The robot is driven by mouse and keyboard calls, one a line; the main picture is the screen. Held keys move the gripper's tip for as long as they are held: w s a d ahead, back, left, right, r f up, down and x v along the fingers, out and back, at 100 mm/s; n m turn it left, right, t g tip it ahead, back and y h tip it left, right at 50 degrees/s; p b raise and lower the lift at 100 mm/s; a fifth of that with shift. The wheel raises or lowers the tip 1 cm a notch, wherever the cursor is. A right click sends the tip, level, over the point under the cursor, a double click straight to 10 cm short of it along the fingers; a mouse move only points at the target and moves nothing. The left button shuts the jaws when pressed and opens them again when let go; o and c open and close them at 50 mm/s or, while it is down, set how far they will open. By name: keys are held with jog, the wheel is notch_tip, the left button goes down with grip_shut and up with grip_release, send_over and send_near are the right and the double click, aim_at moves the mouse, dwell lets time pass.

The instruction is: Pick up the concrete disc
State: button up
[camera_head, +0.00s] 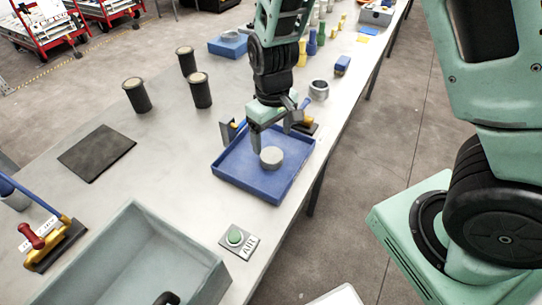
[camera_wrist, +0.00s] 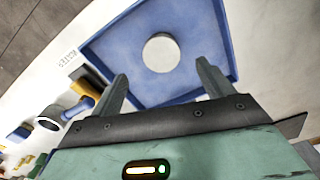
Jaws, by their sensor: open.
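The concrete disc (camera_head: 271,157) is a small, pale grey round piece lying in a shallow blue tray (camera_head: 240,186). In the wrist view the disc (camera_wrist: 161,53) lies beyond the fingertips, roughly midway between them, on the blue floor of the tray (camera_wrist: 105,42). My gripper (camera_head: 276,140) is over the tray, pointing down close to the disc. In the wrist view my gripper (camera_wrist: 160,68) has its two fingers spread wide with nothing between them. Whether a finger touches the disc cannot be told.
A clamp-like tool with a yellow part (camera_head: 308,128) stands at the tray's far right. Three dark cylinders (camera_head: 200,91) and a dark mat (camera_head: 97,153) are to the left. A green AIR button (camera_head: 235,237) and a grey bin (camera_head: 190,272) are nearer.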

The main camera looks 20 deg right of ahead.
aim_at(272, 155)
jog(key=shift+a+f+p, duration=0.1)
jog(key=shift+f+p, duration=0.6)
jog(key=shift+f, duration=2.75)
jog(key=c, duration=1.2)
